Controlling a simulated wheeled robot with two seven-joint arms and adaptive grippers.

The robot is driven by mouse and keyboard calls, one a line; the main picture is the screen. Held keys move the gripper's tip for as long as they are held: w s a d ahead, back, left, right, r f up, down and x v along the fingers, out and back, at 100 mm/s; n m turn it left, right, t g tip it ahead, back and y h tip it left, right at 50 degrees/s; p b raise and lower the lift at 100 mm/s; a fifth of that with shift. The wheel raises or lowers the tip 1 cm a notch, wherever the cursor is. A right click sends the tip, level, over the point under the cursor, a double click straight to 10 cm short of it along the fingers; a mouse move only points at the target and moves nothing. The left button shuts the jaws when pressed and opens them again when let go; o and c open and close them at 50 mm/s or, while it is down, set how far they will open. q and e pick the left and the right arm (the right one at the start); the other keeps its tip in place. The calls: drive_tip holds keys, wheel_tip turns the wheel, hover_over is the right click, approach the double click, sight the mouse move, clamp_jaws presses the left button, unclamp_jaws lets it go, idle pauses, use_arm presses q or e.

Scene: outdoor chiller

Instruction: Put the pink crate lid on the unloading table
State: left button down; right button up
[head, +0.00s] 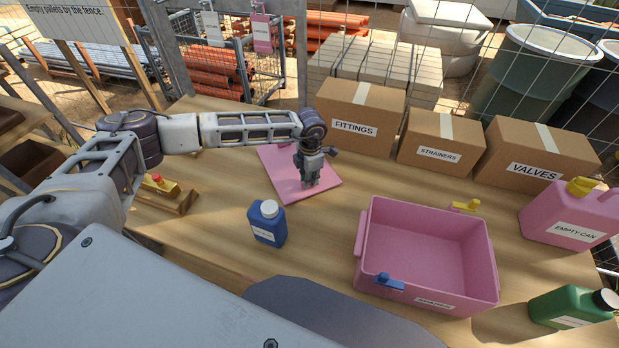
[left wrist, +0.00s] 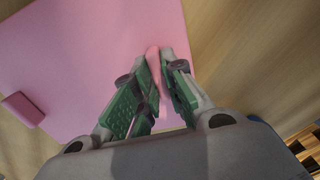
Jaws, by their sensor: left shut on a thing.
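The pink crate lid (head: 280,176) is a flat square panel at the middle of the wooden table, in front of the FITTINGS box. My left gripper (head: 309,184) comes down over it from above. In the left wrist view the green-padded fingers (left wrist: 158,68) are shut on a raised pink grip of the lid (left wrist: 95,50). The lid looks flat and at or very near the table top; a small gap cannot be told. The wooden table (head: 205,245) carries it. My right gripper is not in view.
The open pink crate (head: 430,240) stands at the right, empty. A blue bottle (head: 267,228) stands in front of the lid.

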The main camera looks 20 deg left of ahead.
use_arm(q)
drive_tip(key=shift+f, duration=0.1)
drive_tip(key=c, duration=1.9)
unclamp_jaws()
drive_tip(key=shift+f, duration=0.1)
drive_tip(key=o, duration=0.4)
drive_tip(key=shift+r, duration=0.2)
drive_tip(key=shift+s+d+r+b, duration=0.1)
drive_tip(key=shift+r+b, duration=1.3)
drive_tip(key=shift+r, duration=4.6)
